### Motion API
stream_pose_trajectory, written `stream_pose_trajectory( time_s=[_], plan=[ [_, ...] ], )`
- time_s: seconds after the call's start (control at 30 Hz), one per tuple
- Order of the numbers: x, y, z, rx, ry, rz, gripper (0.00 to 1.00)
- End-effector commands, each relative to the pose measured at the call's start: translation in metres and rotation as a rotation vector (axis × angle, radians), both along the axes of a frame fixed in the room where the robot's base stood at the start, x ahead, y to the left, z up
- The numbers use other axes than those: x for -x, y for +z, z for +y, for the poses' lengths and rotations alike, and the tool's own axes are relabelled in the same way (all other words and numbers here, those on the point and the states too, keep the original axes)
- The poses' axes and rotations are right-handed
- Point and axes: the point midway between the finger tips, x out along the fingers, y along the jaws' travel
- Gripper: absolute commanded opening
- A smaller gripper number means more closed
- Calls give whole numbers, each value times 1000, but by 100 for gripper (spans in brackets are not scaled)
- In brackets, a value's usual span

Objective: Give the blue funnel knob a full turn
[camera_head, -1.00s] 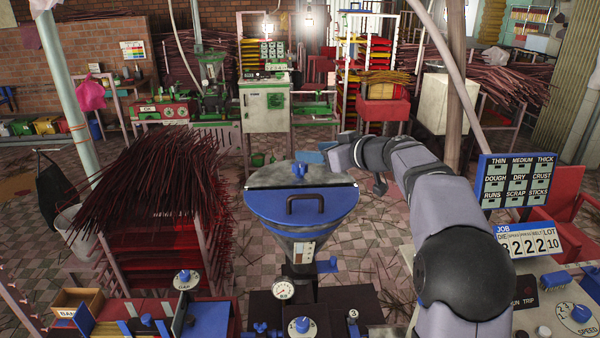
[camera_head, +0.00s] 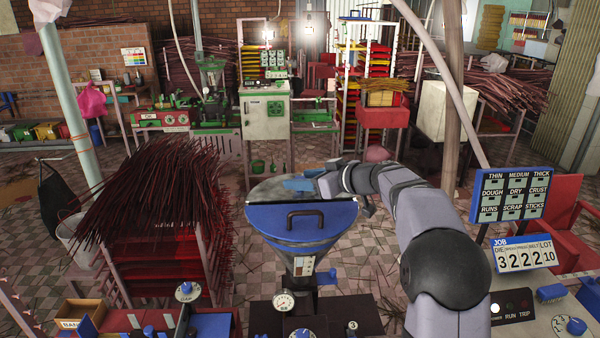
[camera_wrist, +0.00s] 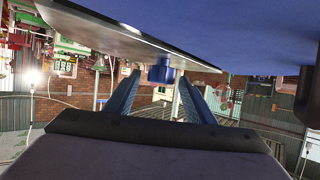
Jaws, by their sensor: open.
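The big funnel (camera_head: 300,226) stands in the middle of the head view, with a blue front lid, a dark handle (camera_head: 305,214) and a grey plate (camera_head: 268,191) behind. My gripper (camera_head: 298,184) reaches over the grey plate from the right, its blue fingers pointing left. In the head view the fingers hide the blue knob. In the wrist view the blue knob (camera_wrist: 161,74) sticks out from the grey plate, between and beyond the tips of my open fingers (camera_wrist: 160,82). I cannot tell whether either finger touches it.
The blue lid's handle shows at the wrist view's right edge (camera_wrist: 306,95). A rack of dark red sticks (camera_head: 160,200) stands left of the funnel. A job sign (camera_head: 524,254) and panel stand at right. A dial and several blue knobs line the front.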

Motion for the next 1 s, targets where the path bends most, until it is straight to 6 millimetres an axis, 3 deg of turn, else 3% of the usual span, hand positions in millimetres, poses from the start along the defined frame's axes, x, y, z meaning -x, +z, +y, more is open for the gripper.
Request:
stream_pose_trajectory(
  time_s=[0.47,0.5,0.67,1.0],
  plan=[
    [-10,-6,9,0,-1,-2,50],
    [-10,-6,9,1,-1,-1,47],
    [-10,-6,9,1,-1,-1,9],
    [-10,-9,9,3,-20,1,8]
  ],
)
